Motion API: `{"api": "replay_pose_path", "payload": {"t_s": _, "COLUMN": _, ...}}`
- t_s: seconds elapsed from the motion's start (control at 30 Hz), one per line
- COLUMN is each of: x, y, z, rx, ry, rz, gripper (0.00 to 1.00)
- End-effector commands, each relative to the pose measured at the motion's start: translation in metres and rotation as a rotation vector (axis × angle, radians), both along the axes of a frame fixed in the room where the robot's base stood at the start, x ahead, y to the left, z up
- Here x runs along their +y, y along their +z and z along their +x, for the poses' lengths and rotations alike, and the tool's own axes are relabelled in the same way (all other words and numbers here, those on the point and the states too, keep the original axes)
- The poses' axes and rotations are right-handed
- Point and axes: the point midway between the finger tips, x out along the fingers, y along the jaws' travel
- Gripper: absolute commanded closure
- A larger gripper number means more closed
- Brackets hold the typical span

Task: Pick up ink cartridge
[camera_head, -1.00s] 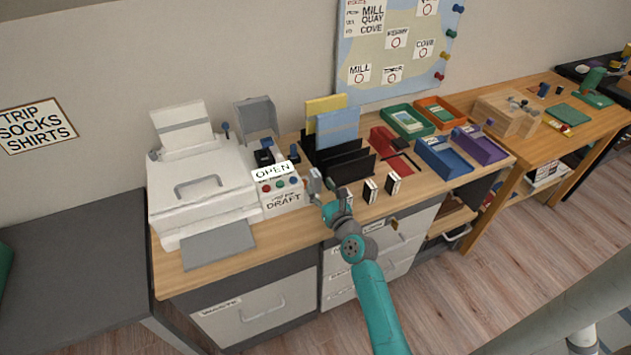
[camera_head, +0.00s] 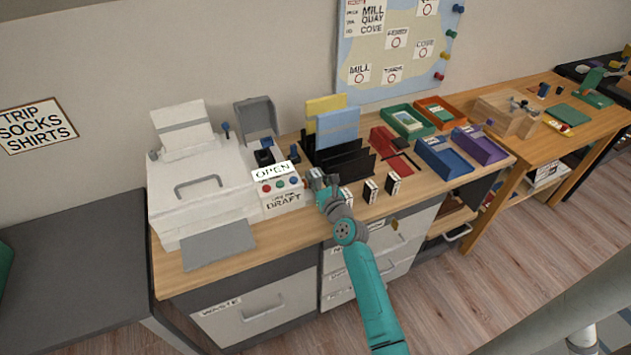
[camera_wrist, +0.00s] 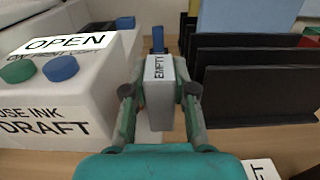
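A small pale grey ink cartridge (camera_wrist: 159,98) marked "EMPTY" stands upright between the fingers of my gripper (camera_wrist: 160,92) in the wrist view. The fingers press on its two sides, and its lower end looks clear of the desk. In the head view my gripper (camera_head: 320,183) is over the desk, just right of the box with the "OPEN" label; the cartridge there is small and partly hidden by the fingers.
The white printer box (camera_head: 277,196) with "OPEN" and "DRAFT" labels and coloured buttons is close on the left. A black file rack (camera_head: 345,163) stands close behind on the right. Red, blue (camera_head: 445,158) and purple trays lie farther right. The desk's front strip (camera_head: 290,232) is bare.

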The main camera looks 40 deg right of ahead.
Motion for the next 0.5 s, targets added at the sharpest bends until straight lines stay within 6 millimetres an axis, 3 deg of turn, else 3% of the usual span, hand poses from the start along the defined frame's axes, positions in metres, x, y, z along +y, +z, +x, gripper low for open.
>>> {"api": "replay_pose_path", "payload": {"t_s": 0.33, "x": 0.0, "y": 0.002, "z": 0.0, "rx": -0.001, "ry": 0.0, "rz": 0.0, "gripper": 1.0}}
{"api": "replay_pose_path", "payload": {"t_s": 0.5, "x": 0.0, "y": 0.015, "z": 0.0, "rx": -0.003, "ry": 0.002, "rz": -0.002, "gripper": 1.0}}
